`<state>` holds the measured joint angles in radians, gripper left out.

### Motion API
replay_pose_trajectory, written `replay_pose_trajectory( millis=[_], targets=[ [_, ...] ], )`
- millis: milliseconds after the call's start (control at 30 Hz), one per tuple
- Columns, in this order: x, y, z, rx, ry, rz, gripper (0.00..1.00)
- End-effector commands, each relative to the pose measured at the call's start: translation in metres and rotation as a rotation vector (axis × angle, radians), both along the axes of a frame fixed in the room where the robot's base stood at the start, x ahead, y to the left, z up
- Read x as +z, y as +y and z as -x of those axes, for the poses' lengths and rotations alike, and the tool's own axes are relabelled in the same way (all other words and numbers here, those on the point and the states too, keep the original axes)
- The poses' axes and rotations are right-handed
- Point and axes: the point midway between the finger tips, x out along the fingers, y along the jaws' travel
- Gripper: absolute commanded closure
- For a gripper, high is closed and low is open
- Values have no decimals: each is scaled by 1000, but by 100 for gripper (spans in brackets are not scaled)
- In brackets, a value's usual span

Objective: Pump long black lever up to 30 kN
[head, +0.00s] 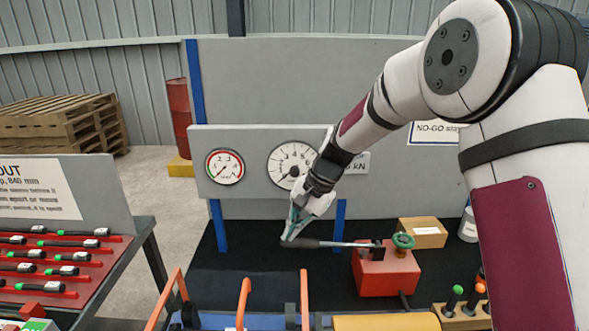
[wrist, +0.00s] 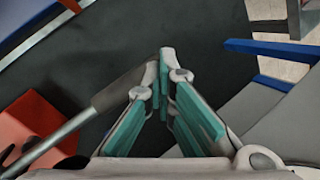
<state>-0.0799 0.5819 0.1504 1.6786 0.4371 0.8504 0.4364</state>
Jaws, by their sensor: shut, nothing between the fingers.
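The long lever is a silver rod with a black grip (head: 301,243). It runs roughly level to the left from a red pump body (head: 386,273) with a green knob. The grip also shows in the wrist view (wrist: 125,90). My gripper (head: 287,241) is at the grip's free end, its shut fingers pointing down. In the wrist view the fingertips (wrist: 163,62) meet with nothing between them, and the grip lies against or just beside the left finger; contact is unclear. A large white gauge (head: 292,166), beside a partly hidden kN label, is too small to read.
A smaller red-rimmed gauge (head: 225,167) is on the same panel. A cardboard box (head: 422,232) stands behind the pump, and a tool block (head: 459,318) stands in front at right. Orange hooped bars (head: 243,303) rise at the front. A sloped tool rack (head: 60,255) is at left.

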Motion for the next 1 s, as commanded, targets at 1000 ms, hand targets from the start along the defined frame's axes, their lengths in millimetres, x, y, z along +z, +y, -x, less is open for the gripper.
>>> replay_pose_trajectory(
  millis=[1000],
  targets=[
    [12,-7,0,-2,-2,1,100]
  ],
)
